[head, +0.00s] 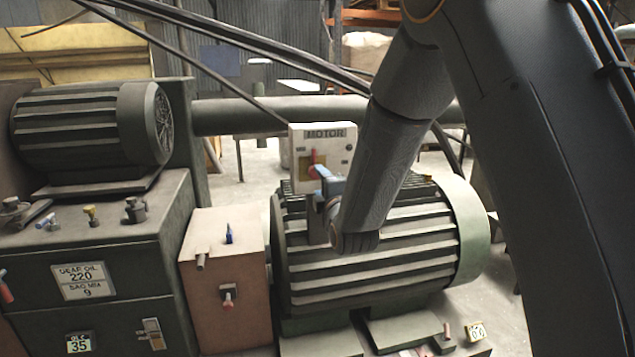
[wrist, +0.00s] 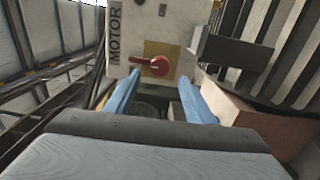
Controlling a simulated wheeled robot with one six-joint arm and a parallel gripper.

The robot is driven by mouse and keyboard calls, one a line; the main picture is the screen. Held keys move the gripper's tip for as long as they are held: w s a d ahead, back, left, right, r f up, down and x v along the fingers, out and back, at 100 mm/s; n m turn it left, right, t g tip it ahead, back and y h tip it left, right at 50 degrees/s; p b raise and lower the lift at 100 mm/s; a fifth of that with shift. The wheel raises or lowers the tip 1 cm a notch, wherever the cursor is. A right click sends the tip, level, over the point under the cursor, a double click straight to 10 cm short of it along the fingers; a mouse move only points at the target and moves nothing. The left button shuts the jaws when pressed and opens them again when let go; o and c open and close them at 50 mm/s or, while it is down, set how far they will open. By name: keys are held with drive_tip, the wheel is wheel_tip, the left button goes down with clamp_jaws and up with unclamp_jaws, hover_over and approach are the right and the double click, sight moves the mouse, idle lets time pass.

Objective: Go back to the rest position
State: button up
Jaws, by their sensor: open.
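My gripper (wrist: 160,100) is open in the wrist view, with its two blue fingers apart and nothing between them. Beyond the fingertips is the white motor switch box (wrist: 181,28) with a red rotary handle (wrist: 155,66) on a yellow plate. The handle lies across the plate in that view and looks apart from the fingers. My arm comes down from the upper right and hides part of the motor.
A large ribbed motor (head: 400,265) lies behind and below my arm. A smaller motor (head: 85,125) sits on a dark green gearbox (head: 90,245) at the left. A brown box (head: 205,290) with small levers stands between them. A thick pipe (head: 235,115) runs behind.

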drive_tip(key=shift+v, duration=1.1)
